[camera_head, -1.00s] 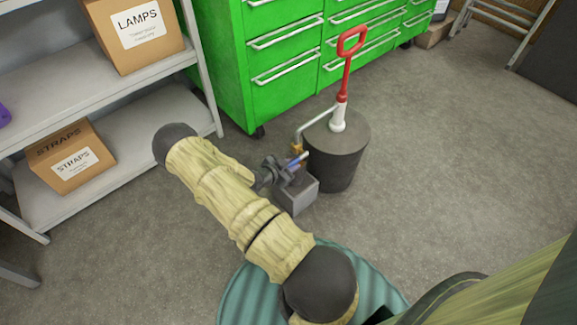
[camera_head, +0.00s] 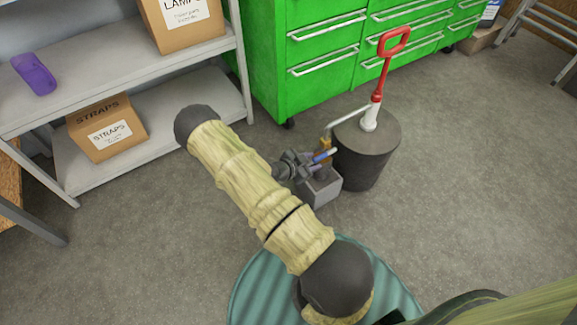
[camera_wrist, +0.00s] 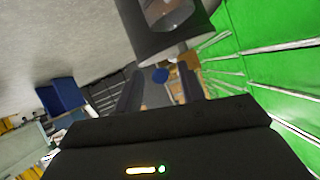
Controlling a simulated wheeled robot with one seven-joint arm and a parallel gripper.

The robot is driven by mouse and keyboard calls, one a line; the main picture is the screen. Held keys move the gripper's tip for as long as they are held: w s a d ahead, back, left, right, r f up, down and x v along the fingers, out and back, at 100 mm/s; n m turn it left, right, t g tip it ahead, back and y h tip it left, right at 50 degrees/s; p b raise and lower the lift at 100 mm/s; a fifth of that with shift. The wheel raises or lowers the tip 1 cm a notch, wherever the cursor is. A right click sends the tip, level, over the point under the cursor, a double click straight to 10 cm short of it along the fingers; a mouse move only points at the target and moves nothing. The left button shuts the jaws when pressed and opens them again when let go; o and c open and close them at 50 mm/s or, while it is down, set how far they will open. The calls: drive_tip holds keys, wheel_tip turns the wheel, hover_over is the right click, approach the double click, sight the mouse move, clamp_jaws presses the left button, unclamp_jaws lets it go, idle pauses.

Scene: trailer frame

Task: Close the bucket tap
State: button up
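The dark grey bucket (camera_head: 366,158) stands on the floor with a red-handled white pump (camera_head: 378,85) on top. A pale pipe runs from the pump to a brass tap (camera_head: 325,144) at the bucket's left side. A blue tap handle (camera_head: 326,155) shows just below the brass. My gripper (camera_head: 308,167) is close beside the handle, at its left. In the wrist view my gripper (camera_wrist: 159,84) has its fingers apart, and the blue handle (camera_wrist: 160,75) shows in the gap at the fingertips. I cannot tell whether they touch. The bucket (camera_wrist: 165,32) fills the top there.
A grey box (camera_head: 322,189) sits on the floor below the tap. Green drawer cabinets (camera_head: 262,80) stand behind the bucket. A grey shelf (camera_head: 150,140) with a straps carton (camera_head: 106,130) is at the left. The floor at the right is clear.

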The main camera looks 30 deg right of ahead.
drive_tip(key=p+v, duration=0.3)
drive_tip(key=v, duration=1)
drive_tip(key=shift+a, duration=0.2)
drive_tip(key=shift+r, duration=0.1)
drive_tip(key=w+a+r+n+t+y, duration=0.2)
drive_tip(key=w+a+r+n+y, duration=0.1)
drive_tip(key=a+r+n+y, duration=1)
drive_tip(key=s+d+r+n+g, duration=0.2)
drive_tip(key=s+r+n, duration=0.4)
drive_tip(key=s+r, duration=0.75)
wheel_tip(320, 180, up, 35)
drive_tip(key=p, duration=3.5)
drive_tip(key=shift+w+r+h, duration=0.15)
drive_tip(key=shift+r+h, duration=0.1)
drive_tip(key=shift+h, duration=0.05)
